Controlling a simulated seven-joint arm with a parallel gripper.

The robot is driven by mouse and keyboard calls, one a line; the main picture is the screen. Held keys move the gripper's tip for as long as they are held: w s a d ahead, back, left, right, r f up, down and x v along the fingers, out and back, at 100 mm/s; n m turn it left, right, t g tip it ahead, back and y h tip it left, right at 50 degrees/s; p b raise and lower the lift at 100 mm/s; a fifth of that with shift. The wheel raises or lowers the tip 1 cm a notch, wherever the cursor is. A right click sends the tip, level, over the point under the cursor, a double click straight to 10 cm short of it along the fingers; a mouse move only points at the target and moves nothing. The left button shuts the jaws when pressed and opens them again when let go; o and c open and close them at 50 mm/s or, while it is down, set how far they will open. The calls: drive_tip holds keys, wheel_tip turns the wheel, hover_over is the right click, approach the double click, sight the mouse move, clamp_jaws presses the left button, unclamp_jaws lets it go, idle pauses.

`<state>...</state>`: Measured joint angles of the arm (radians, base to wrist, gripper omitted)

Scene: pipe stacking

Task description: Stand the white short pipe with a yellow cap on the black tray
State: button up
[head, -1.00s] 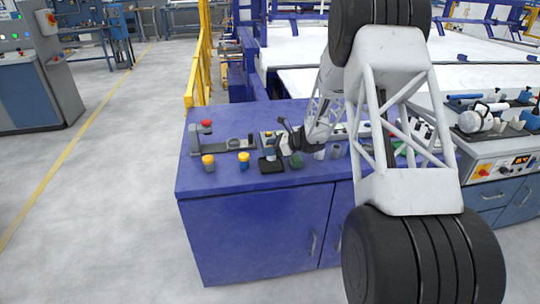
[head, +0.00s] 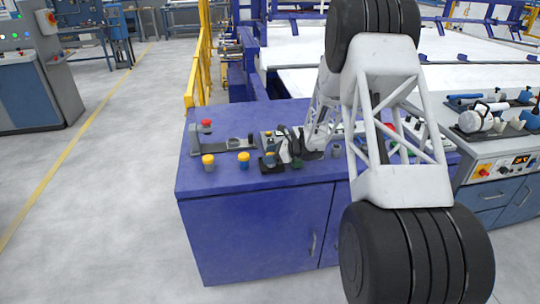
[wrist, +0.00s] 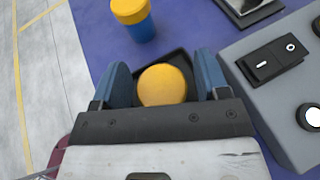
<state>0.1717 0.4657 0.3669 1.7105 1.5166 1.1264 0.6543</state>
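The yellow-capped pipe shows its round cap (wrist: 163,86) in the wrist view, seen from above between the two blue fingers. In the head view the small pipe (head: 269,158) looks upright over the black tray (head: 268,170); its body is mostly hidden by a finger, so its colour is unclear. The black tray also shows around it in the wrist view (wrist: 177,58). My gripper (wrist: 162,75) is open around the cap, with a narrow gap visible on the right side. In the head view my gripper (head: 278,152) is low beside the tray.
A grey box with switches (wrist: 275,75) is close on the right.

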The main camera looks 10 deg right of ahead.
drive_tip(key=shift+r, duration=0.15)
drive_tip(key=v, duration=1.2)
idle(0.3)
drive_tip(key=shift+s, duration=0.1)
idle(0.4)
drive_tip(key=s+a+r+n+g+h, duration=0.2)
drive_tip(key=s+a+r+n, duration=0.3)
drive_tip(key=s+r, duration=0.55)
drive_tip(key=s+a+r+n+g+h, duration=0.25)
drive_tip(key=s+a+r+n, duration=0.35)
drive_tip(key=s, duration=0.7)
drive_tip(key=s+r+n+h, duration=0.2)
drive_tip(key=s+n, duration=0.1)
drive_tip(key=s, duration=0.7)
drive_tip(key=s+d+r+n+t+h, duration=0.1)
drive_tip(key=s+r+n+h, duration=0.1)
drive_tip(key=s, duration=0.8)
drive_tip(key=s+d+r+n+t+h, duration=0.1)
drive_tip(key=s+n+h, duration=0.3)
drive_tip(key=s, duration=0.6)
drive_tip(key=shift+s+d+r+n, duration=0.1)
drive_tip(key=shift+s+r+n, duration=0.1)
drive_tip(key=shift+r+n, duration=0.7)
